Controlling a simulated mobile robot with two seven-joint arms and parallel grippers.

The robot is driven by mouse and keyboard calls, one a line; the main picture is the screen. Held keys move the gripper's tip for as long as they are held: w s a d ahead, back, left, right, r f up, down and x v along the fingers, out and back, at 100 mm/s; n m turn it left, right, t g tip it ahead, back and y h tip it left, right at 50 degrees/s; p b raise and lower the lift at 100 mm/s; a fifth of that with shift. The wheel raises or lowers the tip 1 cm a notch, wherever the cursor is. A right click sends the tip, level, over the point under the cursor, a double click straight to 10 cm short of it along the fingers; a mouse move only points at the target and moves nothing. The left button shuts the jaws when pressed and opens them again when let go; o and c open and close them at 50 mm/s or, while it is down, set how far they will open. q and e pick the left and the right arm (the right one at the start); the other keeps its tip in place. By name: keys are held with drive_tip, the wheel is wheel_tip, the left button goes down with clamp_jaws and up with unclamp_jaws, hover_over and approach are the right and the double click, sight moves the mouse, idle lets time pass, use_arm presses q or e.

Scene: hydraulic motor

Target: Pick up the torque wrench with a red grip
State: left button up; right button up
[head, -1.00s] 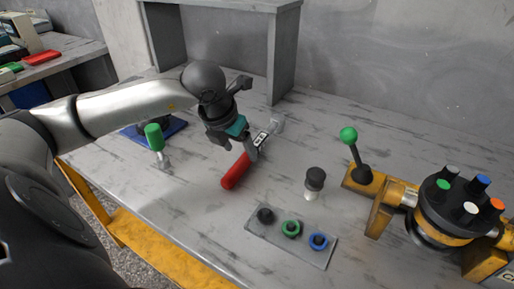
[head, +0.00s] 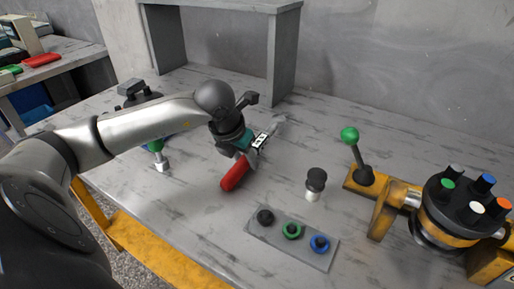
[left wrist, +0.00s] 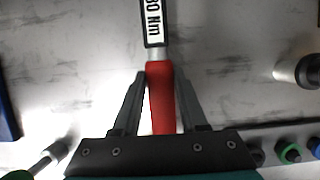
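The torque wrench lies on the grey table in the head view, its red grip (head: 235,173) towards the front and its metal head (head: 278,124) towards the back. My left gripper (head: 249,160) is low over the wrench, by the upper end of the grip. In the left wrist view the red grip (left wrist: 161,92) runs between the two fingers of my left gripper (left wrist: 160,76). The fingers are apart, one on each side of the grip, with narrow gaps. The wrench's label reads "Nm" beyond the fingertips. My right gripper is not in view.
A black-topped white tool (head: 315,185) stands right of the wrench. The yellow and black hydraulic motor (head: 440,220) with a green-knobbed lever (head: 350,135) is at the right. A green-handled tool (head: 161,160) stands at the left.

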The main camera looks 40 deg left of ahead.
use_arm(q)
clamp_jaws()
idle(0.9)
